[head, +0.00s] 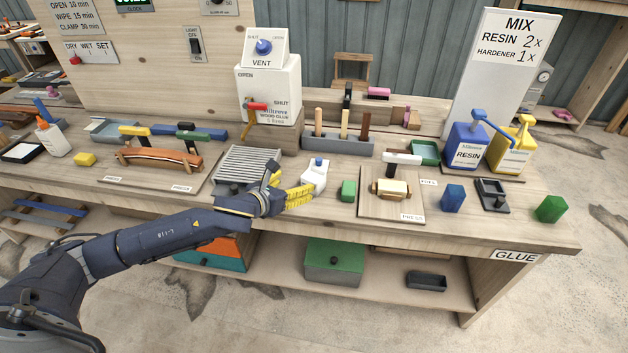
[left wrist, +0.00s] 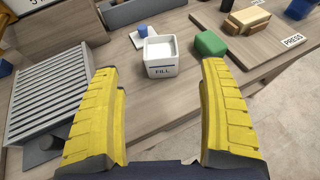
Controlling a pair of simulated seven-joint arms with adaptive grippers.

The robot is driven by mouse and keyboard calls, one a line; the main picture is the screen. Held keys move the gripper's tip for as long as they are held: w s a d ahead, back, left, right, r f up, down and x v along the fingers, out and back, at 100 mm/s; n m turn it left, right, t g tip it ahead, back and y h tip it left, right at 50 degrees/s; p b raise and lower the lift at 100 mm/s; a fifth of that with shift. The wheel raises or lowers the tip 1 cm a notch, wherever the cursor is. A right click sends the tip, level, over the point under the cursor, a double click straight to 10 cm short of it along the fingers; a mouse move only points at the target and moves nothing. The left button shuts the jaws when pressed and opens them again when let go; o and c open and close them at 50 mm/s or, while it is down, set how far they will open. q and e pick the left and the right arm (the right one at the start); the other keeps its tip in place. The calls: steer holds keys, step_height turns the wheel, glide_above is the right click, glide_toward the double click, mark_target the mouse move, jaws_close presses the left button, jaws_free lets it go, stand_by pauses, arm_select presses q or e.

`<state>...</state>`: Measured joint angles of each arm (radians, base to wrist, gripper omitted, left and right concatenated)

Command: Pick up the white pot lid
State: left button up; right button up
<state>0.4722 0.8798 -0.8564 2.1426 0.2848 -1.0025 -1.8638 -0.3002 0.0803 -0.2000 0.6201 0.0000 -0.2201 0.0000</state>
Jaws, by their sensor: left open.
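The white pot (left wrist: 162,58), marked FILL, stands on the bench with its open top showing white inside. It also shows in the head view (head: 313,178). The white pot lid (left wrist: 123,41) appears as a flat white piece behind and left of the pot in the left wrist view. My left gripper (head: 288,186) has yellow fingers, spread apart and empty, on the near side of the pot. The left wrist view shows the pot ahead between the fingers. My right gripper is in neither view.
A ribbed grey rack (left wrist: 50,85) lies left of my left gripper. A tool holder (head: 337,144) stands behind. The bench's front edge runs close below my gripper.

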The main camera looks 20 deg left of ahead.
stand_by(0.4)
arm_select(q)
steer(key=c, duration=0.6)
